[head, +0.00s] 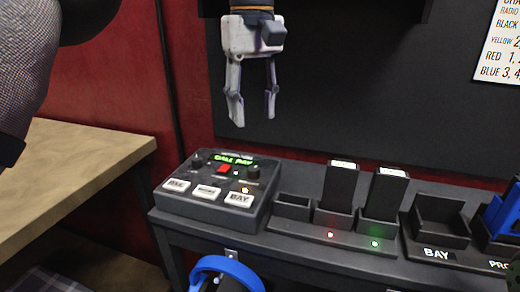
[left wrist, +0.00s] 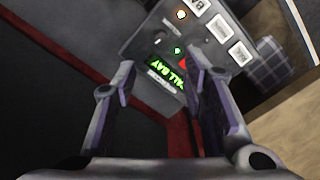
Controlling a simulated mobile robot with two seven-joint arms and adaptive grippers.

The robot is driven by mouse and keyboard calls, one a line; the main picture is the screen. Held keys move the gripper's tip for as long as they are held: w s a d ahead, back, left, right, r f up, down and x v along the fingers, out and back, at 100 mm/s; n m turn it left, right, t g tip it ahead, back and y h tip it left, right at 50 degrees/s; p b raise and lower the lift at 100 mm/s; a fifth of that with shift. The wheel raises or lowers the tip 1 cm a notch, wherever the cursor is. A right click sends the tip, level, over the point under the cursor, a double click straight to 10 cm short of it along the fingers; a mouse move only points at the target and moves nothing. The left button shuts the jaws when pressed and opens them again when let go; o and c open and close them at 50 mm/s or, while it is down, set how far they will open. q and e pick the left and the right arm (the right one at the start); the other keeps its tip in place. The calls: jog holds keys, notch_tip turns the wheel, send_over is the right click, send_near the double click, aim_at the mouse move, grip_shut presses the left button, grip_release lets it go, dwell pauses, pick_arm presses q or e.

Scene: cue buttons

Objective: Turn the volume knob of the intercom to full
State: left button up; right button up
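The intercom (head: 222,205) is a dark sloped box on the shelf, left of the charger. It has a green lit display (head: 232,158), a red button (head: 224,169), several white buttons, a small dark knob (head: 197,161) on the left and another dark knob (head: 253,173) on the right. Which knob is the volume one, and its setting, I cannot read. My left gripper (head: 253,108) is open and empty, pointing down, above the intercom and apart from it. In the left wrist view the intercom (left wrist: 137,42) appears beyond the open fingers (left wrist: 160,75). My right gripper is not seen.
Right of the intercom stands a charger rack (head: 300,236) with two dark handsets (head: 338,186), then an open BAY holder (head: 440,222). A blue headset (head: 225,266) hangs below the front edge. A wooden table (head: 80,170) is at the left. A dark panel stands behind.

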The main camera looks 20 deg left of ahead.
aim_at(253, 169)
pick_arm(q)
jog(key=f+p, duration=0.1)
jog(key=f, duration=1)
jog(key=shift+s+f, duration=0.1)
jog(key=shift+s, duration=0.1)
jog(key=shift+c, duration=0.5)
grip_shut()
